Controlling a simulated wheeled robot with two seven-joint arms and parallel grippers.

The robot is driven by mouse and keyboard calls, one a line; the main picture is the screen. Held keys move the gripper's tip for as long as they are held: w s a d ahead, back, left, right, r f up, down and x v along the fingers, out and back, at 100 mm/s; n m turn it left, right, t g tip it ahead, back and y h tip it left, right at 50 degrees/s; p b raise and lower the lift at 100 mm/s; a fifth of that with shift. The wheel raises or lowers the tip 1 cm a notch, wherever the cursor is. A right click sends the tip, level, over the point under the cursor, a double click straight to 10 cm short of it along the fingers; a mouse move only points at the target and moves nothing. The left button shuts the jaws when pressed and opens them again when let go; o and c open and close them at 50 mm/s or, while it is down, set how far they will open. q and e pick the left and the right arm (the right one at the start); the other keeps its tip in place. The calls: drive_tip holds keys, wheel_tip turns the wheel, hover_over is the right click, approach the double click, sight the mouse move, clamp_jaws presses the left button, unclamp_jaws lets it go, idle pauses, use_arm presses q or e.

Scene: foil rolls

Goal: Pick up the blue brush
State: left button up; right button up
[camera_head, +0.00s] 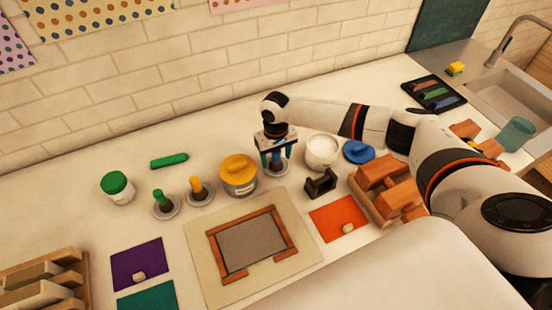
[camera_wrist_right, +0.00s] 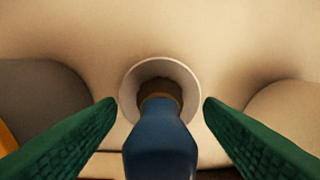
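The blue brush (camera_wrist_right: 160,140) stands in a small round pale holder (camera_wrist_right: 190,78), its dark brown lower part down inside the ring. In the head view the blue brush (camera_head: 277,156) shows between the fingers of my right gripper (camera_head: 277,153). The green fingers of my right gripper (camera_wrist_right: 160,112) are on either side of the blue handle in the wrist view, with a visible gap on each side. My right gripper is open around the brush and appears not to touch it. My left gripper is not in view.
A yellow-lidded jar (camera_head: 238,175) stands just left of the gripper and a white jar (camera_head: 322,152) just right. A black stand (camera_head: 320,183) is in front. Green (camera_head: 160,200) and yellow (camera_head: 197,188) brushes stand farther left. A wooden frame (camera_head: 283,225) lies nearer.

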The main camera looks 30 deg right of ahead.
drive_tip(key=shift+r, duration=0.1)
drive_tip(key=c, duration=1)
wheel_tip(320, 180, up, 9)
drive_tip(key=shift+b, duration=1.25)
drive_tip(key=shift+r, duration=0.5)
